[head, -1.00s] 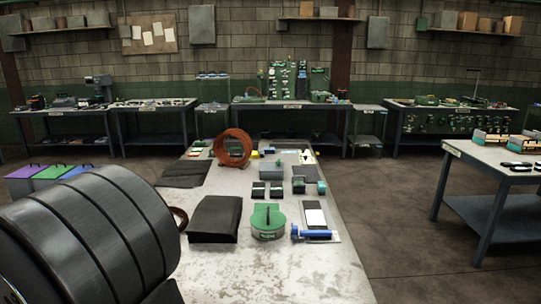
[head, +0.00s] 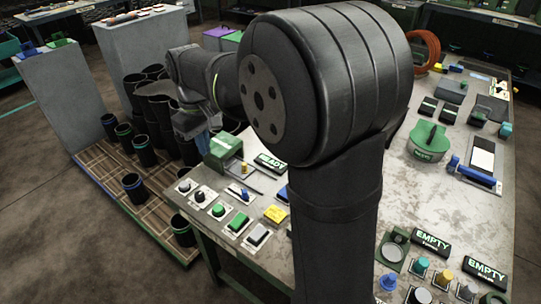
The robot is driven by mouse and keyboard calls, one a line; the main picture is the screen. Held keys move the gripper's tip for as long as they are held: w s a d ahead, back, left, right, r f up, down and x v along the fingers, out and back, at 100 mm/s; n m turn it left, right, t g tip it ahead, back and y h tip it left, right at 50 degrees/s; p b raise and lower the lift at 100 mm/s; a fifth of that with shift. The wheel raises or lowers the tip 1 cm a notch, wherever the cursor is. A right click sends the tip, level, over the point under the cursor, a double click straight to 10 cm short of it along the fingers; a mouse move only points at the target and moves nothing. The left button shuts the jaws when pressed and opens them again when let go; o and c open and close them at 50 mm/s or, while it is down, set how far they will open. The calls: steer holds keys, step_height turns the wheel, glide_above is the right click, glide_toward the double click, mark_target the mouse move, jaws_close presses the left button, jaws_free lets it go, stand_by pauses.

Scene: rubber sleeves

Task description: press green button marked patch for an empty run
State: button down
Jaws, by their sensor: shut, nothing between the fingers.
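In the head view, a teal-green round button (head: 420,265) stands near the front right of the bench, below a dark sign (head: 431,241) reading EMPTY. A second EMPTY sign (head: 485,272) is to its right; the small lines on both signs are too small to read. A green rectangular button (head: 238,222) and a small green round button (head: 218,209) sit on pale plates at the bench's left edge. I cannot tell which is marked patch. My gripper (head: 203,139) is shut and empty, beyond the bench's left edge, well away from the EMPTY signs, with its fingertips partly obscured.
My arm hides the bench middle. A green box (head: 224,152) stands near my gripper. Black sleeves (head: 133,185) stand on a slatted pallet (head: 105,172) at left. A green-lidded pot (head: 428,141) is farther back.

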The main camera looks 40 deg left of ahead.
step_height(320, 180, down, 7)
steer(key=n+t+h, duration=0.1)
steer(key=n+t, duration=0.2)
steer(key=n+t+y, duration=0.2)
steer(key=n+t, duration=0.2)
steer(key=n, duration=0.3)
glide_above(216, 209)
step_height(216, 209, down, 6)
steer(key=shift+s+d, duration=0.1)
steer(key=shift+f, duration=4.4)
steer(key=shift+f, duration=0.1)
steer(key=shift+f, duration=0.3)
